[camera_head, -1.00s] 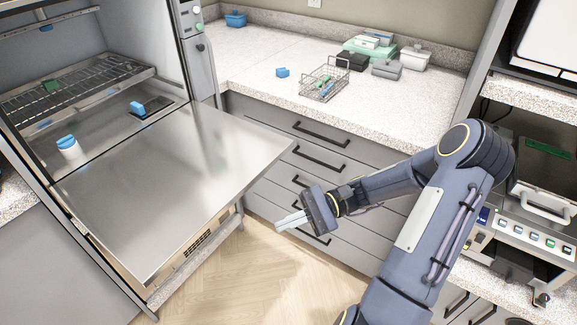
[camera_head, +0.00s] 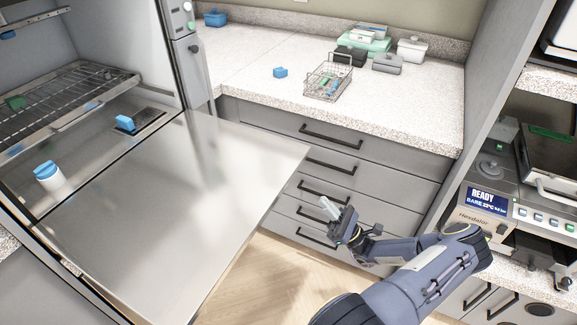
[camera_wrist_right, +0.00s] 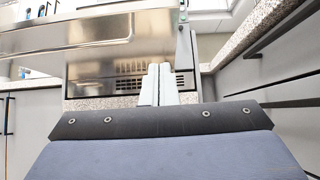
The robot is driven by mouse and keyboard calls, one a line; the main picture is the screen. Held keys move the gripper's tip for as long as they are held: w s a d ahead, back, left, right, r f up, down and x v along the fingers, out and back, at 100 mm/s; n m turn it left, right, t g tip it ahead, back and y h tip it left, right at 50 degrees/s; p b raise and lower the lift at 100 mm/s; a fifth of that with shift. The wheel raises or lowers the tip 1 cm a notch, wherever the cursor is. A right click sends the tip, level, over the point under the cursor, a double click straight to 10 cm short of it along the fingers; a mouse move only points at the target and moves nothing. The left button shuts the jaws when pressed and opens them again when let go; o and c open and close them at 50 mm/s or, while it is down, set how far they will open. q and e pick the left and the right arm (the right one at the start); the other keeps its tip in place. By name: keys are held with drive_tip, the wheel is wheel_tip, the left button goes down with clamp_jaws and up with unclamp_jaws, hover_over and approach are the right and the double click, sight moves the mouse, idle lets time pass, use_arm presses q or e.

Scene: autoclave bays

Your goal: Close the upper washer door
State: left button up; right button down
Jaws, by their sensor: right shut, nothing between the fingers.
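The washer door (camera_head: 175,205) is a broad steel panel, folded down flat and open in front of the washer chamber (camera_head: 75,130) at left. My right gripper (camera_head: 329,208) is shut and empty, to the right of the door and apart from it, in front of the drawers. In the right wrist view its fingers (camera_wrist_right: 159,84) lie together, pointing toward the door's underside edge (camera_wrist_right: 120,30) and a vented panel (camera_wrist_right: 130,85) below it. My left gripper is not in view.
Inside the chamber are a wire rack (camera_head: 70,85) and a blue-capped white bottle (camera_head: 48,176). Grey drawers (camera_head: 330,150) with black handles stand behind my gripper. The counter holds a wire basket (camera_head: 328,80) and several boxes. A device reading READY (camera_head: 485,205) sits at right.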

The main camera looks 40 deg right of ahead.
drive_tip(key=s+r+p+x, duration=0.1)
drive_tip(key=x, duration=0.5)
drive_tip(key=d+r+p+x, duration=0.1)
drive_tip(key=p+x, duration=0.1)
drive_tip(key=x, duration=0.4)
drive_tip(key=shift+a+r, duration=0.2)
drive_tip(key=shift+r, duration=0.05)
drive_tip(key=shift+s, duration=0.1)
